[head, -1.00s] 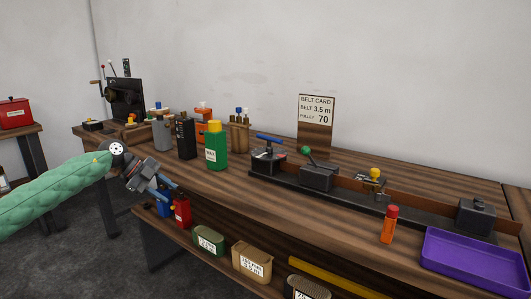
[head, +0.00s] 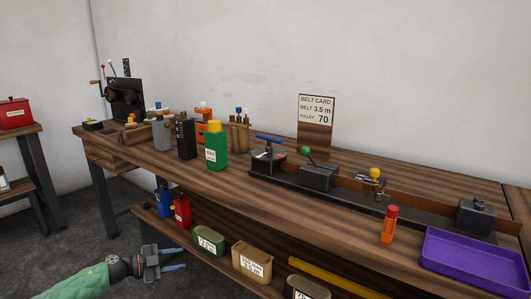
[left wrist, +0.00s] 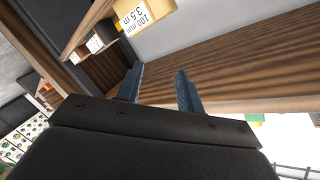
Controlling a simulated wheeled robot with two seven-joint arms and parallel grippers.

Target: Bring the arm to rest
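My left gripper (head: 174,259) is low at the bottom left of the head view, in front of the bench's lower shelf, with its fingers pointing right. In the left wrist view its two fingers (left wrist: 160,88) stand apart with nothing between them, so it is open and empty. The wooden bench (head: 245,200) lies beyond the fingers. My left arm, in a green quilted sleeve, enters at the bottom left of the head view. My right gripper is not in view.
The lower shelf holds a red canister (head: 181,211), a blue canister (head: 163,201), a green bin (head: 209,241) and a tan bin (head: 252,262). On the bench top stand a green bottle (head: 216,148), an orange bottle (head: 389,224) and a purple tray (head: 476,258). Floor shows at left.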

